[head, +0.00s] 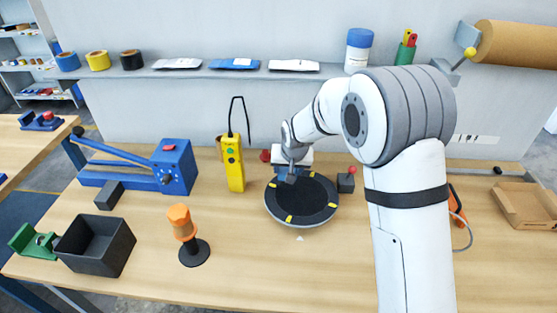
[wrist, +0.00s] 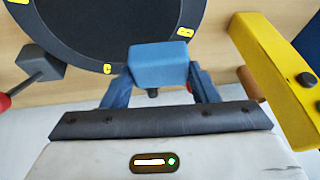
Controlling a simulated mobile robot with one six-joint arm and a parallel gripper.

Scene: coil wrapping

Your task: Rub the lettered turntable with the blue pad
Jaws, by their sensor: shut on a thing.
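The lettered turntable (head: 308,203) is a black disc with yellow marks and a pale rim, flat on the wooden table at its middle. In the wrist view its dark face (wrist: 105,28) fills the upper left, with the yellow letters C and B near its edge. My gripper (head: 290,176) is above the back part of the disc. In the wrist view it is shut on the blue pad (wrist: 160,63), a small block between the two fingers. The pad overlaps the disc's near edge there; I cannot tell whether they touch. My gripper hides most of the pad in the head view.
A yellow pendant (head: 233,163) stands close left of the turntable. A dark block with a red knob (head: 346,181) is close right. An orange-topped post (head: 183,226), black bin (head: 96,246) and blue lever tool (head: 172,165) stand further left. The table's front is clear.

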